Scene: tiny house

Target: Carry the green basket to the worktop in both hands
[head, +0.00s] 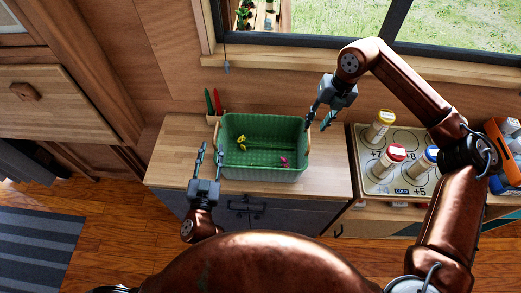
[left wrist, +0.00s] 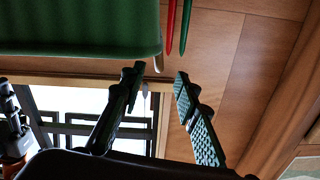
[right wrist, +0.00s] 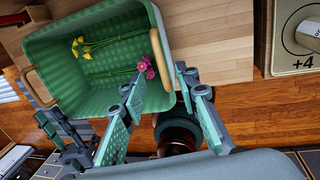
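The green basket (head: 262,174) stands upright on the wooden worktop (head: 185,140) below the window. Yellow flowers (right wrist: 84,46) and pink flowers (right wrist: 147,66) lie inside it. It has a tan handle at each end; the right-end handle (right wrist: 157,58) shows in the right wrist view. My left gripper (head: 211,149) is open and empty, just left of the basket. In the left wrist view the basket (left wrist: 80,28) fills the top left. My right gripper (head: 317,124) is open by the basket's right end, its fingertips near that handle; contact is unclear.
Red and green-handled tools (head: 213,102) stand in a small holder behind the basket's left corner. A board with lidded jars (head: 380,130) lies to the right. An orange item (head: 506,145) is at the far right. The worktop left of the basket is mostly free.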

